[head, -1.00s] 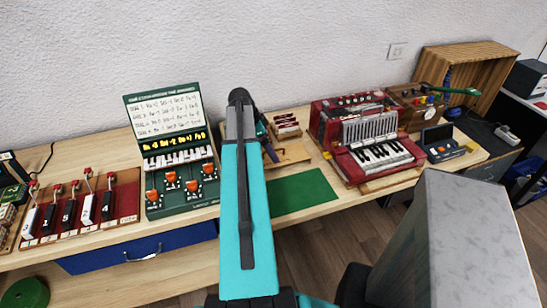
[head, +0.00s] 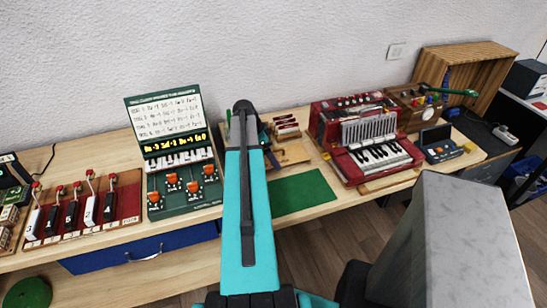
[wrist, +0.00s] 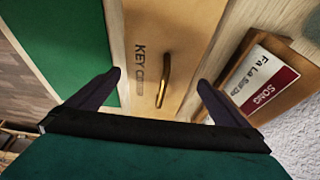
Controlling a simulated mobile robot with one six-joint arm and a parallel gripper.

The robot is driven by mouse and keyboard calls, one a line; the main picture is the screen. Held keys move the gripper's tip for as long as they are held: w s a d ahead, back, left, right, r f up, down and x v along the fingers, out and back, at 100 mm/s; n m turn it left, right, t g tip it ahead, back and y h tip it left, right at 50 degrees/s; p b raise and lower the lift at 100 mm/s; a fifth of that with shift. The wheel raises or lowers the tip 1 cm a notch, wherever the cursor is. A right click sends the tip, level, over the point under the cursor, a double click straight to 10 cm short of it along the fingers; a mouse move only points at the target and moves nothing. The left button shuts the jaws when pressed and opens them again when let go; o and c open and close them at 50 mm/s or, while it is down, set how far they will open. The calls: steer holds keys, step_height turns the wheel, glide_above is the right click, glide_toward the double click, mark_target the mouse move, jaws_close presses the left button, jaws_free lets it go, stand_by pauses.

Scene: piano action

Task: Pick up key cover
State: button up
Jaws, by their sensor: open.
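The key cover (wrist: 190,30) is a flat tan wooden panel with a brass handle (wrist: 165,75) and dark lettering reading "KEY CO…", partly hidden. In the wrist view it lies between my fingers. In the head view the panel (head: 294,154) shows just right of my teal arm. My gripper (wrist: 159,78) is open, with one dark finger on each side of the brass handle. Nothing is held. Whether the fingers have come down level with the handle is unclear. In the head view my arm hides most of the gripper.
A green mat (head: 300,194) lies in front of the cover. A rack of song cards (head: 286,127) stands close behind it; one card (wrist: 268,85) is near my right finger. A red accordion-like keyboard (head: 375,160) stands right, a green music box (head: 183,185) left.

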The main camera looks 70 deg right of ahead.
steer(key=shift+x, duration=0.85)
steer(key=shift+c, duration=0.3)
steer(key=c, duration=1.1)
